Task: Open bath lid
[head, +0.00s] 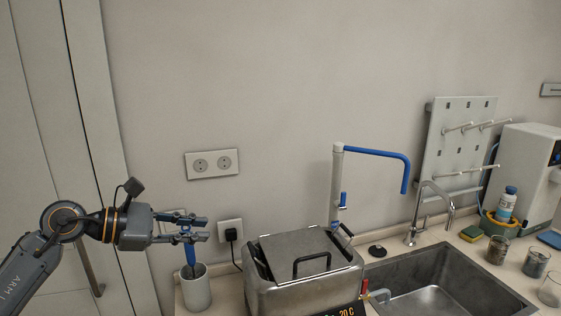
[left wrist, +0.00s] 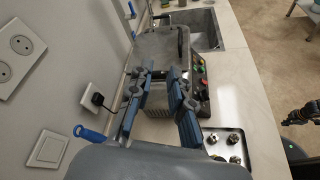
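The bath (head: 300,292) is a steel box on the counter, with a grey lid (head: 285,247) lying shut on top. A black handle (head: 312,258) stands on the lid's front side. In the left wrist view, the lid (left wrist: 158,45) shows beyond my fingers. My left gripper (head: 206,230) is left of the bath, apart from it and above the counter. Its blue-padded fingers are apart with nothing between them, as the left wrist view (left wrist: 165,92) also shows.
A grey cup (head: 196,291) with a blue-handled tool stands just below my left gripper. A plug and sockets (head: 212,163) are on the wall behind. A sink (head: 440,280) with taps is right of the bath. A tray (left wrist: 228,150) with small parts shows in the left wrist view.

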